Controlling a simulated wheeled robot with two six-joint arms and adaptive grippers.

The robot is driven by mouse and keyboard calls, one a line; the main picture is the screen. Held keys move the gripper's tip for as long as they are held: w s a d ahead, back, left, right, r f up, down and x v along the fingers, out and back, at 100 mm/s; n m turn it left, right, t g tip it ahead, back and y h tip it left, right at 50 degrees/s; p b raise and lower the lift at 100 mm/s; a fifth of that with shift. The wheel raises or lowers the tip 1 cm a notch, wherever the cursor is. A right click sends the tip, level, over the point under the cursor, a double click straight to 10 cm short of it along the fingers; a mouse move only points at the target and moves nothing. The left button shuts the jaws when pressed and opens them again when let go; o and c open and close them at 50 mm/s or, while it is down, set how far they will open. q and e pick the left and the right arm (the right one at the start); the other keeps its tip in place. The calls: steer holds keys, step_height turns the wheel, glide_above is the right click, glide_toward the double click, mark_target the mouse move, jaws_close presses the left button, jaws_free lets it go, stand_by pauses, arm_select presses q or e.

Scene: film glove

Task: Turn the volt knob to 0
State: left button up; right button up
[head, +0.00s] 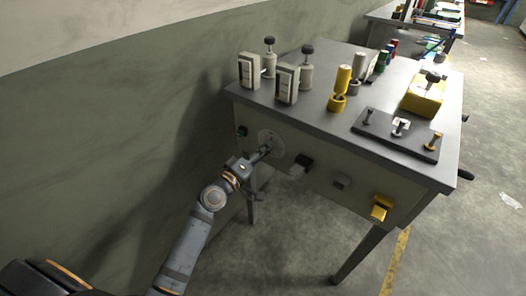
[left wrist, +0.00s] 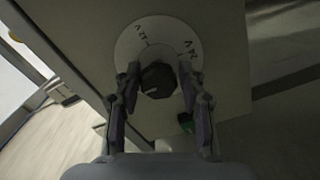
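The volt knob (left wrist: 157,80) is a dark round knob on a pale dial plate (left wrist: 133,38) with "12V" and "24V" marks in the left wrist view. The dial plate also shows on the table's front panel in the head view (head: 270,137). My left gripper (left wrist: 156,82) has its two fingers apart, one on each side of the knob. I cannot tell whether the fingers touch it. In the head view the left gripper (head: 262,153) is at the dial and hides most of the knob. My right gripper is not in view.
The grey metal table (head: 320,115) bears several posts and boxes, a black plate with levers (head: 385,140) and a yellow block (head: 423,97). A black box (head: 303,161) and a yellow part (head: 380,208) stick out from its front. A green wall stands left; the floor in front is clear.

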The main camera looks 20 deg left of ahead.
arm_select(q)
steer(key=shift+o, duration=1.1)
steer(key=shift+r, duration=0.1)
steer(key=shift+s, duration=0.15)
steer(key=v, duration=0.7)
